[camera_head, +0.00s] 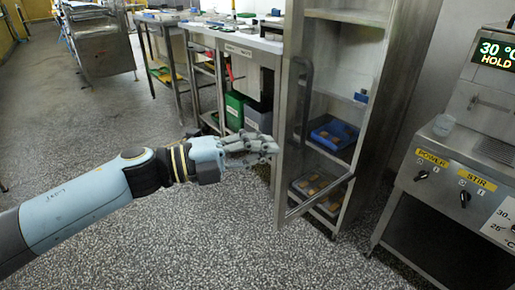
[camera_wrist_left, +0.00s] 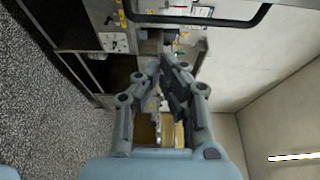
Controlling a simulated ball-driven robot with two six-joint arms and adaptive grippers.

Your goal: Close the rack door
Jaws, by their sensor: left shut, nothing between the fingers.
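The rack (camera_head: 372,130) is a tall steel cabinet with shelves. Its door (camera_head: 289,150) has a steel frame and a see-through panel, and stands open, swung out from the rack's front. A dark, long bar handle (camera_head: 306,85) runs upright near the door's free edge. My left gripper (camera_head: 272,147) is shut and empty, just left of the door frame and below most of the handle; I cannot tell whether it touches the door. In the left wrist view its fingers (camera_wrist_left: 170,70) point up the picture, and a dark bar, likely the handle (camera_wrist_left: 200,22), crosses beyond them. My right gripper is not in view.
A machine (camera_head: 450,165) with a lit display stands at right. A steel bench (camera_head: 240,45) with green and grey bins (camera_head: 236,108) under it stands behind the gripper. The speckled floor (camera_head: 190,245) in front is clear.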

